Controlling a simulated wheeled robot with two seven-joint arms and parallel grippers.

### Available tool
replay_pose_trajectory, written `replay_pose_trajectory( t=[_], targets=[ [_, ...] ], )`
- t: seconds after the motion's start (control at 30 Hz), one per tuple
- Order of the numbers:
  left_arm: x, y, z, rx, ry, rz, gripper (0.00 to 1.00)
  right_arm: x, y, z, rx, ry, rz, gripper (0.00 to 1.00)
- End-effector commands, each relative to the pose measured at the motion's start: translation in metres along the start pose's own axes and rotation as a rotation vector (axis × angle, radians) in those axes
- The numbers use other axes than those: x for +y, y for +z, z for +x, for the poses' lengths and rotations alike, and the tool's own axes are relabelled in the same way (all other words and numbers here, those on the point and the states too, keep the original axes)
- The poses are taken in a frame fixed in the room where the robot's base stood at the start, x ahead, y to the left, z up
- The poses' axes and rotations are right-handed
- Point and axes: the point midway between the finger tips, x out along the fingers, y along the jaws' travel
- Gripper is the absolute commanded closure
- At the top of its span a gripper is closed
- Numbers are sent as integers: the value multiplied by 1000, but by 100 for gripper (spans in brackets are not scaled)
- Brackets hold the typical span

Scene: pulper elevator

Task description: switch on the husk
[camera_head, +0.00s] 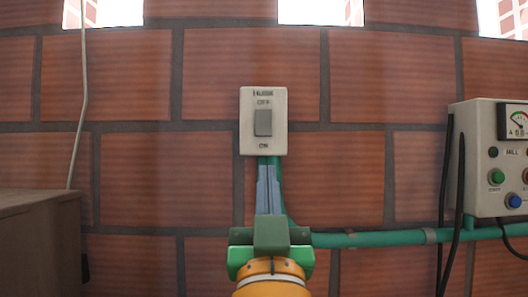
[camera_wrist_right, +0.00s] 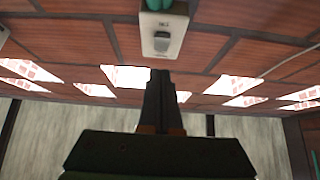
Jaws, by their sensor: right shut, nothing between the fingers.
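A pale switch plate (camera_head: 279,122) is fixed to the brick wall, straight ahead in the head view. It has a grey rocker (camera_head: 263,122), with OFF marked above it and ON below; the top label is blurred. The plate also shows at the top of the right wrist view (camera_wrist_right: 172,47), with its rocker (camera_wrist_right: 161,42). My right gripper (camera_head: 268,168) is shut and empty, fingers pointing up just below the plate in the head view. In the wrist view its fingertips (camera_wrist_right: 160,78) appear short of the plate; contact cannot be told. My left gripper is out of view.
A mill control box (camera_head: 482,150) with a gauge and coloured buttons is on the wall at the right, with black cables. A green pipe (camera_head: 385,238) runs along the wall towards it. A brown box-like surface (camera_head: 40,240) stands at the lower left.

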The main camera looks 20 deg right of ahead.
Motion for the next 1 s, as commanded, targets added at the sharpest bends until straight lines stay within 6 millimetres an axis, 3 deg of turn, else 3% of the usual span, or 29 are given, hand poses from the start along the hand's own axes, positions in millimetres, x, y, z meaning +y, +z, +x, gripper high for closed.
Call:
replay_pose_trajectory(
  t=[0.27, 0.73, 1.0],
  targets=[
    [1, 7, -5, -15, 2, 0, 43, -1, 0, 6, -3, -3, -3, 100],
    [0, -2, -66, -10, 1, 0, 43, -1, -4, 105, -5, -2, -7, 100],
    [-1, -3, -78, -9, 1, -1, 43, -1, 26, 127, -5, -2, -5, 100]
  ],
)
